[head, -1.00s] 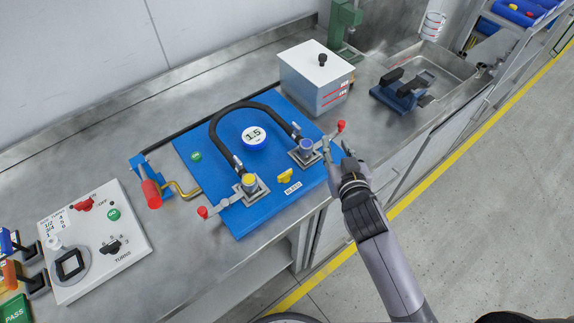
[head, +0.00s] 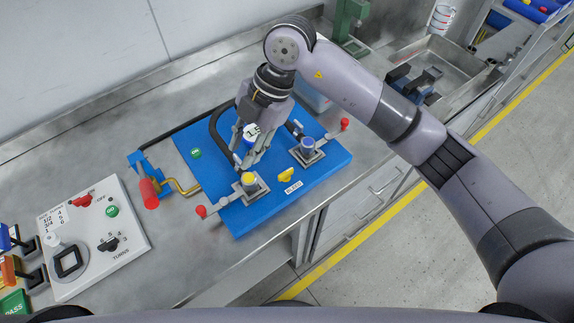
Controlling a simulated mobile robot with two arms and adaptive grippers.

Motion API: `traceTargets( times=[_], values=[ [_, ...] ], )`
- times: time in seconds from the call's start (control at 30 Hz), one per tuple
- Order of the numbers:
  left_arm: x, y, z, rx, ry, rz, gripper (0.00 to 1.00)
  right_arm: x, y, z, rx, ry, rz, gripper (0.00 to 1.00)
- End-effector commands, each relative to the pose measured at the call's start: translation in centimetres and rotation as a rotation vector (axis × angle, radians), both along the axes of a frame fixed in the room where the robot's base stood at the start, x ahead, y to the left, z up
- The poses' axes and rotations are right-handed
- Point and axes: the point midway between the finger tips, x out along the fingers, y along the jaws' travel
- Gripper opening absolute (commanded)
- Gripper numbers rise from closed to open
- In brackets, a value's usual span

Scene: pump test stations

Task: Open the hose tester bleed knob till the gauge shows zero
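The blue hose tester board (head: 225,217) lies on the steel bench. Its yellow bleed knob (head: 286,175) sits near the front edge, beside the BLEED label (head: 293,187). The round gauge (head: 251,131) is partly covered by my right gripper, and its reading cannot be made out fully. My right gripper (head: 246,163) points down over the board, left of the bleed knob and behind the yellow-capped fitting (head: 249,180). Its fingers look apart, with the gauge showing between them, and they hold nothing visible. My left gripper is out of view.
The black hose (head: 216,128) arches behind my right gripper. A red-handled pump (head: 150,193) and a white turns panel (head: 128,250) are to the left. Bench front is bare.

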Motion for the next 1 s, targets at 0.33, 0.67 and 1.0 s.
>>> traceTargets(
  times=[0.33, 0.67, 1.0],
  values=[
    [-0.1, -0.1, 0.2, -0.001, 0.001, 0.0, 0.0, 4.4, -7.7, 0.7, -0.426, -0.127, -0.22, 0.29],
    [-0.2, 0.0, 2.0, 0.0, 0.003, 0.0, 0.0, 4.2, -7.8, -5.0, -0.423, -0.122, -0.216, 0.29],
    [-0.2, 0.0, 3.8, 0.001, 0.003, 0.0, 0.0, 4.2, -7.6, -12.3, -0.421, -0.123, -0.216, 0.29]
  ],
)
